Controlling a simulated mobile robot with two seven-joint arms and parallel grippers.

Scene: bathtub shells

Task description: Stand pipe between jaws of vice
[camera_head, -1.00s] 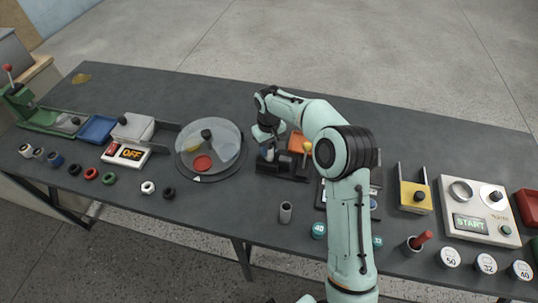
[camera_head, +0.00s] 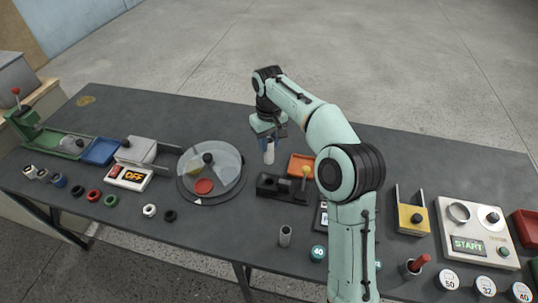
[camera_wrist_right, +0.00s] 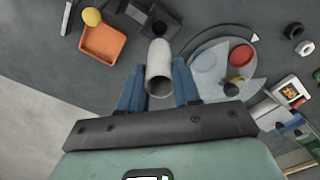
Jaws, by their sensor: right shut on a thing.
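My right gripper (camera_head: 267,145) is shut on a whitish hollow pipe (camera_head: 268,156). In the wrist view the pipe (camera_wrist_right: 159,68) sits between the blue fingers (camera_wrist_right: 158,90), its open end facing the camera. In the head view the pipe hangs upright behind the dark vice (camera_head: 268,186) and looks clear of it. My left gripper is not in view.
An orange tray (camera_head: 297,160) is just behind the vice. A round turntable with a clear cover (camera_head: 236,186) stands to its left. A grey hollow cylinder (camera_head: 285,236) stands near the front edge.

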